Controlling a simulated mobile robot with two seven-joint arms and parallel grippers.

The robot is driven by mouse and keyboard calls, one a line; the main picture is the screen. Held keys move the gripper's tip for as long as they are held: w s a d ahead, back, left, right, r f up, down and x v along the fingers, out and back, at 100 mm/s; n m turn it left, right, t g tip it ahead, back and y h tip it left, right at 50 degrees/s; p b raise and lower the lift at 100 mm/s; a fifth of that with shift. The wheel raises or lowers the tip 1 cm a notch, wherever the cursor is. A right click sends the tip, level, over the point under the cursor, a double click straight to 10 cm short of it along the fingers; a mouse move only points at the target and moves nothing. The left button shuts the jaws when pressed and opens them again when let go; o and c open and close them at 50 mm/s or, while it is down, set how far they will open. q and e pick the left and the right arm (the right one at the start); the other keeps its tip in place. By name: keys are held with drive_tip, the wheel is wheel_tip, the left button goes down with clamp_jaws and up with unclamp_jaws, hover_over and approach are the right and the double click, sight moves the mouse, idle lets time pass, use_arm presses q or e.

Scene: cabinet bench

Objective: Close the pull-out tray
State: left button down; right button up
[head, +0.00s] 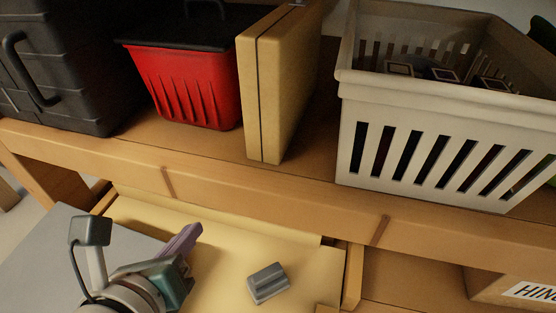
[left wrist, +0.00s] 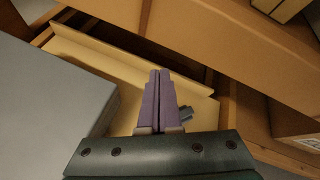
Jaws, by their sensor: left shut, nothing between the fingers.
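The pull-out tray (head: 226,250) is a pale yellow wooden tray below the bench top, and it stands out from under the bench's front edge. It also shows in the left wrist view (left wrist: 95,62). A small grey block (head: 268,283) lies on the tray floor. My left gripper (head: 190,238) is shut and empty, its purple fingers above the tray, left of the grey block. In the left wrist view the closed fingers (left wrist: 160,80) point toward the bench front, over the tray. I cannot tell whether they touch it. My right gripper is in neither view.
On the bench top (head: 215,150) stand a dark case (head: 75,70), a red bin with a black lid (head: 190,85), an upright wooden box (head: 275,90) and a white slatted basket (head: 430,140). A labelled box (head: 490,288) sits below at right. A grey slab (left wrist: 45,110) lies left of the tray.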

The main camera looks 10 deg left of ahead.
use_arm(q)
drive_tip(key=f+m+b, duration=0.2)
drive_tip(key=f, duration=0.2)
drive_tip(key=d+f+m+h+b, duration=0.1)
drive_tip(key=f+m+b, duration=0.1)
drive_tip(key=f+b, duration=0.1)
drive_tip(key=d+f+m+h+b, duration=0.1)
drive_tip(key=f+m+b, duration=0.1)
drive_tip(key=f, duration=0.3)
drive_tip(key=shift+w+f, duration=0.25)
drive_tip(key=shift+f, duration=0.05)
drive_tip(key=b, duration=0.6)
approach(251, 223)
drive_tip(key=f, duration=0.3)
drive_tip(key=shift+w+f, duration=0.1)
drive_tip(key=shift+w, duration=0.2)
drive_tip(key=w+b, duration=0.1)
drive_tip(key=w, duration=0.2)
drive_tip(key=shift+w+f, duration=0.1)
drive_tip(key=shift+w, duration=0.85)
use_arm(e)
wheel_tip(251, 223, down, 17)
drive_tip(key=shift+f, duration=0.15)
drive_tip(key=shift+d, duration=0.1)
